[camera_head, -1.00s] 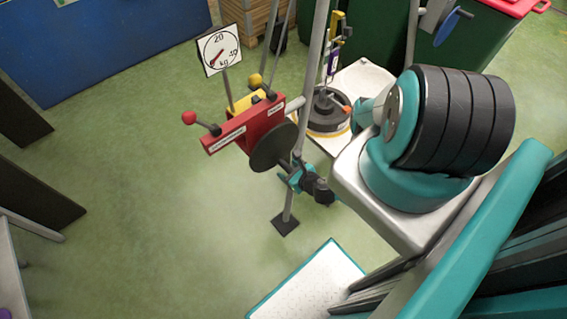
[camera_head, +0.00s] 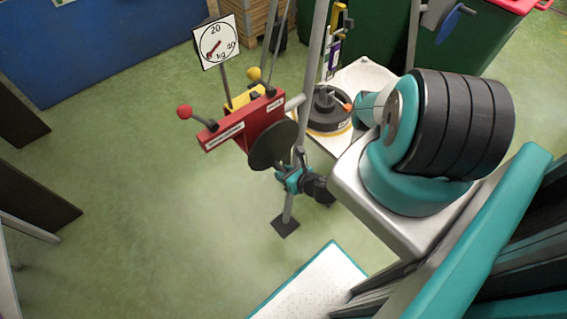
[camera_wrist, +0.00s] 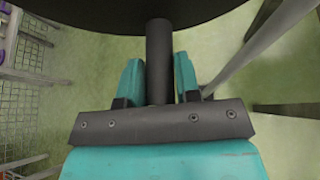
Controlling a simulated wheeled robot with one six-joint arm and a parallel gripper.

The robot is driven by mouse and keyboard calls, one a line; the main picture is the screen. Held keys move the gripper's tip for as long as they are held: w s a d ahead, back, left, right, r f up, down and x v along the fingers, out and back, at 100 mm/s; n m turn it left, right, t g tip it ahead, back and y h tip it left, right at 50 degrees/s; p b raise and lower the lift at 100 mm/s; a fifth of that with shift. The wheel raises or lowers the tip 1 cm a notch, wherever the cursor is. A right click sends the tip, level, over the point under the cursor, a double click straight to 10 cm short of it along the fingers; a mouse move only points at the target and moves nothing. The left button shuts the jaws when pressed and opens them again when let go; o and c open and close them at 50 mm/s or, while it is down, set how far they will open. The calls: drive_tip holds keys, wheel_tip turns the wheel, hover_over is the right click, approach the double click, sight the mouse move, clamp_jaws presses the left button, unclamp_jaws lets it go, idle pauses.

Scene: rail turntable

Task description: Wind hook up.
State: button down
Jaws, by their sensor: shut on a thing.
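A winch with a red box (camera_head: 240,124) and a dark round disc (camera_head: 273,146) stands on a grey post. My gripper (camera_head: 296,180) is just below the disc in the head view. In the wrist view its teal fingers (camera_wrist: 158,80) are shut around a dark cylindrical handle (camera_wrist: 159,50), which runs up to the dark disc (camera_wrist: 140,12). A yellow part (camera_head: 341,22), perhaps the hook, hangs above a dark round weight (camera_head: 328,112) behind the winch. Whether it joins the weight is too small to tell.
The red box has a red-ball lever (camera_head: 184,112) and a yellow-ball lever (camera_head: 254,73). Green bins (camera_head: 470,50) and a blue panel (camera_head: 100,40) stand behind.

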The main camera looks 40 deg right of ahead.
drive_tip(key=shift+a, duration=0.35)
drive_tip(key=shift+y, duration=0.3)
drive_tip(key=a+m+y+b, duration=0.1)
drive_tip(key=a+m+y, duration=0.1)
drive_tip(key=shift+a+r+b, duration=0.35)
drive_tip(key=shift+r+b, duration=0.05)
